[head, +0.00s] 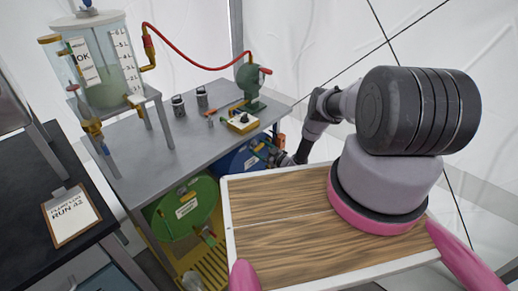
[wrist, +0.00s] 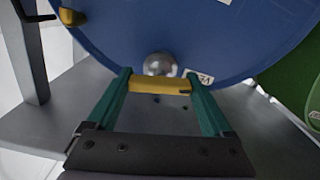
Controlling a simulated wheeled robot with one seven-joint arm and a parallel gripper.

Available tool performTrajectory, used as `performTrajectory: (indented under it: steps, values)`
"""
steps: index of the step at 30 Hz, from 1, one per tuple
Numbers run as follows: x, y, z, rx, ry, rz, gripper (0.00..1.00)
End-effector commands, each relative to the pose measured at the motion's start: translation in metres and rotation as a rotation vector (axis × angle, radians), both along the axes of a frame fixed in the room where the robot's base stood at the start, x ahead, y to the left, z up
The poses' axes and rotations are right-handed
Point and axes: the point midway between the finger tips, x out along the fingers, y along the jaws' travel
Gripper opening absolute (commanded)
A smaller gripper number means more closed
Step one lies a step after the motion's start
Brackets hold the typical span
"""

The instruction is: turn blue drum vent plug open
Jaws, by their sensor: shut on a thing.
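The blue drum (head: 238,160) lies on its side under the grey table, partly hidden by the table top and my arm. Its round end face (wrist: 250,45) fills the upper part of the wrist view. A yellow bar, which I take as the vent plug's handle (wrist: 160,87), lies crosswise in front of a silver round fitting (wrist: 159,65) near the drum's rim. My gripper (wrist: 158,78) has its green fingers at the two ends of this bar and is shut on it. In the head view, my gripper (head: 270,153) is small and reaches the drum's face.
A small white tag (wrist: 200,78) sits right of the handle. Another yellow fitting with a dark lever (wrist: 70,16) is at upper left. A green drum (head: 185,208) lies beside the blue one. The grey table (head: 180,130) overhangs both, carrying a tank (head: 100,65).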

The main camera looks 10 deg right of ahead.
Motion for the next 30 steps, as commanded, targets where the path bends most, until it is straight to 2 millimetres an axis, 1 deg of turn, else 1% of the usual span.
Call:
performTrajectory:
  steps: [2, 30]
  values:
    - [0.0005, -0.0024, 0.0003, -0.053, -0.040, -0.006, 0.29]
    - [-0.0009, -0.0005, -0.0013, -0.776, -0.563, -0.002, 0.29]
